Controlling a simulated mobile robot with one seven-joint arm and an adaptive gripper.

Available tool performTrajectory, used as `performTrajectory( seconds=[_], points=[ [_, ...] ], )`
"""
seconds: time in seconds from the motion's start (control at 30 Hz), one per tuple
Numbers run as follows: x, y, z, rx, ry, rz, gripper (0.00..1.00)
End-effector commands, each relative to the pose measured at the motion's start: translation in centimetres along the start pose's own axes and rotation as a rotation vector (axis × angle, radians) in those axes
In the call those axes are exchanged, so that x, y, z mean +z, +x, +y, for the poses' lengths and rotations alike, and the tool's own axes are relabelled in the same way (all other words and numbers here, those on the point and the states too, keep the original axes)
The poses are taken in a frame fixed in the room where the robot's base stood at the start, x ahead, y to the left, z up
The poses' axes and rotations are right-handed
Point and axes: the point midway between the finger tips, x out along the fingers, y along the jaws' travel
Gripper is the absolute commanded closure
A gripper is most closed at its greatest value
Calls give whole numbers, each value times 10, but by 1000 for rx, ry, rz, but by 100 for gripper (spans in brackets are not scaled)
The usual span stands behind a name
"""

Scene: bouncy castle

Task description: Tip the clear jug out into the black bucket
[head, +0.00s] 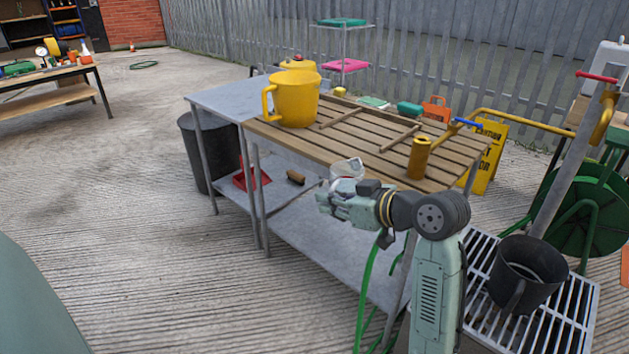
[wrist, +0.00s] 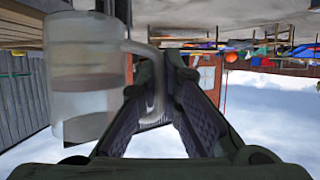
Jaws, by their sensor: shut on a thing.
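The clear jug (head: 347,168) shows just behind my gripper (head: 328,203) in the head view, partly hidden by it, in front of the slatted table. In the wrist view the jug (wrist: 82,75) fills the left side, and its handle (wrist: 150,52) runs between my fingers. My gripper (wrist: 148,85) is shut on that handle. The wrist picture is upside down, and I cannot tell what the jug holds. The black bucket (head: 528,275) stands upright on a metal grating at lower right in the head view, to the right of my arm and apart from the jug.
The slatted wooden table (head: 345,135) bears a yellow jug (head: 296,98) and a yellow cylinder (head: 419,158). A pipe post (head: 565,165) rises behind the bucket, near a green hose reel (head: 590,210). A dark bin (head: 208,155) stands left of the table. The concrete at left is open.

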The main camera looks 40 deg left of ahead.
Motion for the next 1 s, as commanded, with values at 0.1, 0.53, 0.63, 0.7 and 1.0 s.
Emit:
performTrajectory(
  seconds=[0.1, 0.53, 0.63, 0.7, 1.0],
  points=[
    [39, -10, 8, 92, 44, 2, 100],
    [201, -50, 49, 501, 217, -2, 100],
    [248, -62, 60, 617, 266, -5, 100],
    [280, -70, 69, 701, 299, -5, 100],
    [418, -105, 106, 1052, 439, -8, 100]
  ],
)
